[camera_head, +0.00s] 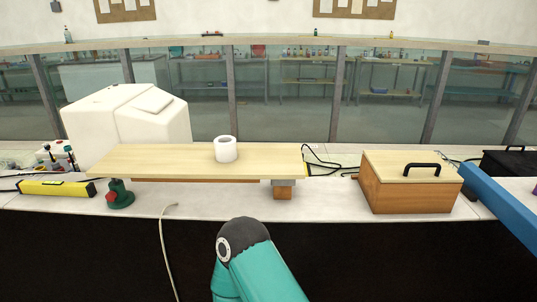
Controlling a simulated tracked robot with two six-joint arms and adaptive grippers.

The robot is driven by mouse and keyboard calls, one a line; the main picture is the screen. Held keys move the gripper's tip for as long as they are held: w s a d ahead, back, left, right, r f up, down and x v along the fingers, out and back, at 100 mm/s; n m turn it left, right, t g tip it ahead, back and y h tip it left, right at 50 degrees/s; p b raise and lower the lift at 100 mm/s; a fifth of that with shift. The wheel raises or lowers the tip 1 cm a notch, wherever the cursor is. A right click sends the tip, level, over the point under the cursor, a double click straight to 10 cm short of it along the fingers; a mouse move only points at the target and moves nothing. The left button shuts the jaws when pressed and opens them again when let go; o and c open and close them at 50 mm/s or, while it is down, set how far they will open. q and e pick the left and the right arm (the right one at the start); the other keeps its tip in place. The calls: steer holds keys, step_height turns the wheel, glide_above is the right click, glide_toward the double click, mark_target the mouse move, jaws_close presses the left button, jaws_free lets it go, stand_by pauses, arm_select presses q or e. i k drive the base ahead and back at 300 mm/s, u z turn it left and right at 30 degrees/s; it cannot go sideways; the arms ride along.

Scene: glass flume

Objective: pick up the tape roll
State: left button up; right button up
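A white roll (225,150), which looks like the tape roll, stands on end on a pale wooden board (160,162). Its open core faces up, and it sits right of the board's middle. The board is raised above the white worktop, on a dark green stand (120,195) at its left and a small wooden block (283,192) at its right. Neither gripper is in view. A teal link of one of my arms rises from the bottom middle, well in front of the board and apart from the roll.
A wooden box with a black-handled lid (412,200) stands to the right. A blue beam (500,203) lies at far right. A large white block (125,122) stands behind the board's left end. A yellow bar (56,189) lies at left. A pale cord (163,245) hangs over the front edge.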

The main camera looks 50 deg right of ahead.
mark_target(225, 146)
steer(key=z, duration=0.35)
steer(key=k, duration=0.2)
steer(key=z, duration=0.25)
steer(key=i, duration=0.5)
steer(key=z, duration=0.15)
